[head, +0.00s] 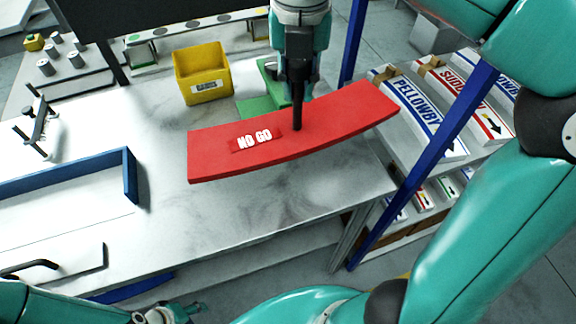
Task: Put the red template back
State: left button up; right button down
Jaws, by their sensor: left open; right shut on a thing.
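The red template (345,118) is a long, slightly curved plate with a white "NO GO" label on it. It is tilted, with its right end higher in the picture, and appears held above the white table. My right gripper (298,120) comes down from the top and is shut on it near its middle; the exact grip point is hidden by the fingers. My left gripper (168,315) is at the bottom edge, partly cut off, open and away from the template. A green piece (262,104) lies on the table behind the template, partly hidden by it and my gripper.
A yellow bin (203,72) stands behind the template. Blue posts (425,165) and a shelf of labelled boxes (425,112) stand at right. The table's front middle (210,215) is clear.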

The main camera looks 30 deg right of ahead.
aim_at(299, 129)
notch_tip(299, 129, down, 20)
jog(key=b, duration=0.1)
jog(key=shift+d+r+b, duration=0.15)
jog(key=shift+b, duration=0.25)
jog(key=c, duration=1.1)
grip_release()
jog(key=shift+s, duration=0.15)
jog(key=shift+c, duration=0.2)
jog(key=shift+o, duration=0.3)
jog(key=r, duration=0.8)
jog(key=r+p, duration=0.1)
jog(key=r, duration=0.3)
jog(key=shift+s+a, duration=0.2)
jog(key=shift+a, duration=0.05)
